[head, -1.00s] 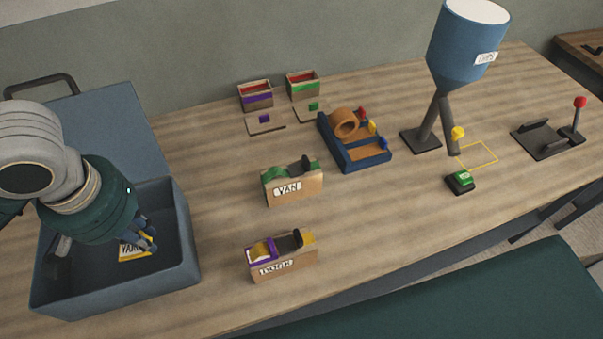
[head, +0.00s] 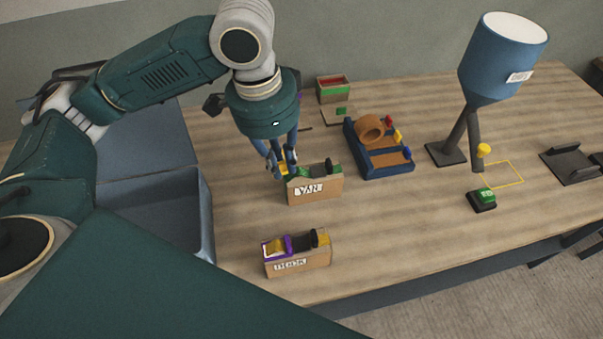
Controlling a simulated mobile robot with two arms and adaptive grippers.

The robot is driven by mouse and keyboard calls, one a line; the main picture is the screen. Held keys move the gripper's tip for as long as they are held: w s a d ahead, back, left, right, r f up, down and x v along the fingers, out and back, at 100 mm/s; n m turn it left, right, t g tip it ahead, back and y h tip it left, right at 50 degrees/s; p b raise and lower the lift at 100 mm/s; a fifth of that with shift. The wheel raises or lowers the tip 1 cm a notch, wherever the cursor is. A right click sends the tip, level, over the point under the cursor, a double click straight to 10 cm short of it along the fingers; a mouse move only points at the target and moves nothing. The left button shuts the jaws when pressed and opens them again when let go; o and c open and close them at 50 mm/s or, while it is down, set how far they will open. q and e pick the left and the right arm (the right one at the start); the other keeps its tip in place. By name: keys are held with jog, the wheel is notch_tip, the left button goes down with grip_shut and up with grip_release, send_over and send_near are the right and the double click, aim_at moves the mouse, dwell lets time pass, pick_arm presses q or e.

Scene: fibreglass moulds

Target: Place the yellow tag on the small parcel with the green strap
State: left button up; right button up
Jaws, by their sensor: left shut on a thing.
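My left gripper (head: 281,172) is shut on the yellow tag (head: 284,167). Only a small yellow patch of the tag shows between the fingers. The gripper points down at the left end of the small cardboard parcel with the green strap (head: 300,172), which has a white VAN label on its front. I cannot tell whether the tag touches the parcel. A second small parcel with a purple strap (head: 297,260) and a DOCK label stands nearer on the table. My right gripper is not in view.
The grey-blue bin (head: 205,215) is at the left, partly hidden by my arm. A blue tray with a tape roll (head: 372,172), a blue hopper on a stand (head: 500,60) and a green-buttoned block (head: 482,200) are to the right. An open box (head: 333,95) stands behind.

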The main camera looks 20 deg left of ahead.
pick_arm(q)
jog(key=w+r+m, duration=0.1)
jog(key=m, duration=0.1)
jog(key=w+r+m, duration=0.1)
jog(key=m, duration=0.2)
jog(key=w+a+r+m+p, duration=0.1)
jog(key=m, duration=0.2)
jog(key=shift+a+r+g, duration=0.1)
jog(key=shift+r+g, duration=0.3)
notch_tip(320, 180, up, 5)
jog(key=w+a+m+g+p, duration=0.1)
jog(key=w+m, duration=0.2)
jog(key=m, duration=0.9)
send_over(287, 180)
notch_tip(287, 180, down, 5)
jog(key=f, duration=0.5)
jog(key=f+p, duration=0.1)
jog(key=f, duration=0.3)
jog(key=shift+w+a+f, duration=0.15)
jog(key=shift+a+f, duration=0.05)
jog(key=shift+f, duration=0.15)
jog(key=shift+f+p, duration=0.5)
jog(key=shift+f, duration=1.8)
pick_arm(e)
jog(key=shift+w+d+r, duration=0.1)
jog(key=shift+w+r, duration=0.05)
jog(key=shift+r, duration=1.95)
pick_arm(q)
jog(key=shift+f, duration=0.1)
jog(key=o, duration=0.8)
